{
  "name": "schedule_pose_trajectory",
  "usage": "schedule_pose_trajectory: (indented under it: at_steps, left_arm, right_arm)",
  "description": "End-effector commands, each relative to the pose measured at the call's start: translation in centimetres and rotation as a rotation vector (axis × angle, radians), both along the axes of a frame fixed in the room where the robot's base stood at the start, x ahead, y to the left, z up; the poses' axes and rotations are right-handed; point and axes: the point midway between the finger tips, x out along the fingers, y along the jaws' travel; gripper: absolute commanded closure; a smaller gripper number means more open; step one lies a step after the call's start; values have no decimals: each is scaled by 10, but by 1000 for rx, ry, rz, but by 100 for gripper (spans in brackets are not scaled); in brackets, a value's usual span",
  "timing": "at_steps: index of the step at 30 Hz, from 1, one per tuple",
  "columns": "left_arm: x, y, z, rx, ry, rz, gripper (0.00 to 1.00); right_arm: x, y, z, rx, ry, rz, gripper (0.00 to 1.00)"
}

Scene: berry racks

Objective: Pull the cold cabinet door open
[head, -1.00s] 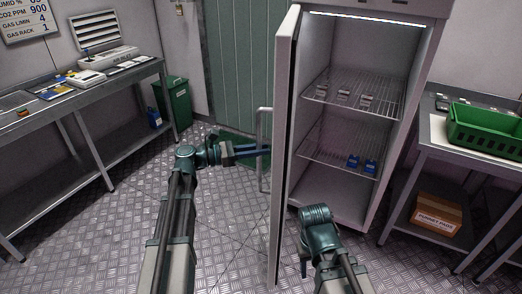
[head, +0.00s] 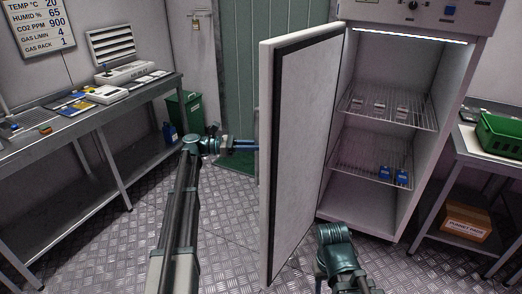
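The cold cabinet (head: 415,190) stands at the right with its lit inside showing. Its white door (head: 305,150) is swung open toward me, and I see its grey inner face with a dark seal. The door handle is hidden behind the door. My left gripper (head: 245,145) reaches from the left to the door's free edge. Its fingertips pass out of sight behind that edge, so its hold on the handle cannot be seen. My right arm's wrist (head: 338,245) is low in front of the cabinet, right of the door; its fingers are mostly hidden.
Wire shelves in the cabinet hold small grey items and blue items (head: 393,175). A steel bench (head: 150,95) stands left, with a green bin (head: 185,112) beyond it. A right-hand table carries a green crate (head: 500,138), with a cardboard box (head: 465,222) below.

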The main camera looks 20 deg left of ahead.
Motion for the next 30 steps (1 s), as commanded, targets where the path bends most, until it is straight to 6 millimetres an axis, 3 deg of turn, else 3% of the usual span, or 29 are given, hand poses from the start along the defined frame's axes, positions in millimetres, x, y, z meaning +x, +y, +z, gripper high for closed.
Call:
schedule_pose_trajectory:
  at_steps: [12,13,18,26,30]
  left_arm:
    - [1,2,0,2,1,-4,100]
    - [1,2,0,2,1,-4,76]
    - [1,2,0,1,0,-4,48]
    - [2,2,0,0,0,-3,48]
    - [0,12,0,0,0,-2,48]
  right_arm:
    - [0,0,0,0,0,0,50]
    - [0,0,0,0,0,0,50]
    - [0,0,0,0,0,0,50]
    - [0,0,0,0,0,0,50]
    - [0,0,0,0,0,0,50]
